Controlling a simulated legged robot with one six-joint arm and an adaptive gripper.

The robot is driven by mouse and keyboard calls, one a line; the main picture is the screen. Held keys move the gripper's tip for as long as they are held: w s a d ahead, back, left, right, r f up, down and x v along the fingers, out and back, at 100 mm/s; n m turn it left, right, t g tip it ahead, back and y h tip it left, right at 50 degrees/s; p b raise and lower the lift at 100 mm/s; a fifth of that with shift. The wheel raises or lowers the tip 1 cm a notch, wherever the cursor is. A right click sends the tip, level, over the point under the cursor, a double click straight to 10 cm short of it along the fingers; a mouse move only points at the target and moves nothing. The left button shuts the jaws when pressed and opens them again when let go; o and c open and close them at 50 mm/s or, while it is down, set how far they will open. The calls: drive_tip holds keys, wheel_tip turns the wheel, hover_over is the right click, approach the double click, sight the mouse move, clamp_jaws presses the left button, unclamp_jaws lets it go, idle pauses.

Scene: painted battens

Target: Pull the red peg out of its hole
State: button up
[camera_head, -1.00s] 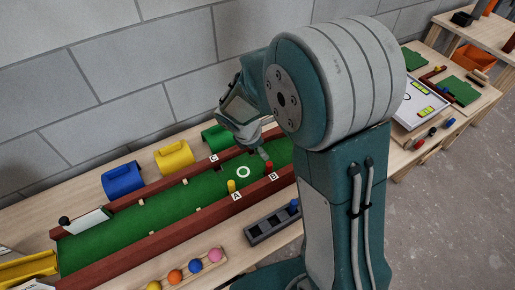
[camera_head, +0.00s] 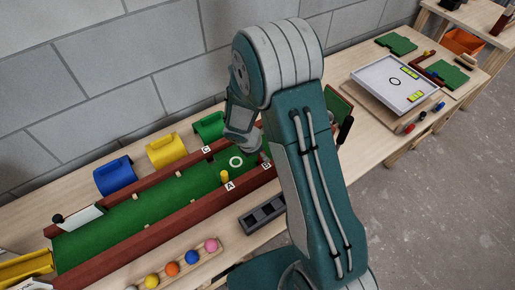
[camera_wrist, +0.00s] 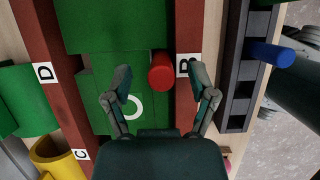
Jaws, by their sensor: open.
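The red peg (camera_wrist: 161,72) stands in the green lane beside the white label B (camera_wrist: 184,67), seen nearly end-on in the wrist view. My gripper (camera_wrist: 161,84) is open, with one fingertip on each side of the peg and gaps between. In the head view my gripper (camera_head: 248,142) is low over the right end of the lane, and I cannot make out the red peg there. The hole around the peg's foot is hidden.
Dark red battens (camera_head: 145,243) edge the green lane (camera_head: 150,215). A yellow peg (camera_head: 225,176) stands near label A. A grey block (camera_wrist: 238,85) with a blue peg (camera_wrist: 272,54) lies to the right. A yellow holder (camera_head: 167,152) stands behind the lane.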

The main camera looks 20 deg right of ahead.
drive_tip(key=shift+d+f, duration=0.1)
clamp_jaws()
drive_tip(key=shift+r, duration=2.5)
drive_tip(key=shift+r, duration=0.1)
drive_tip(key=shift+r, duration=1.4)
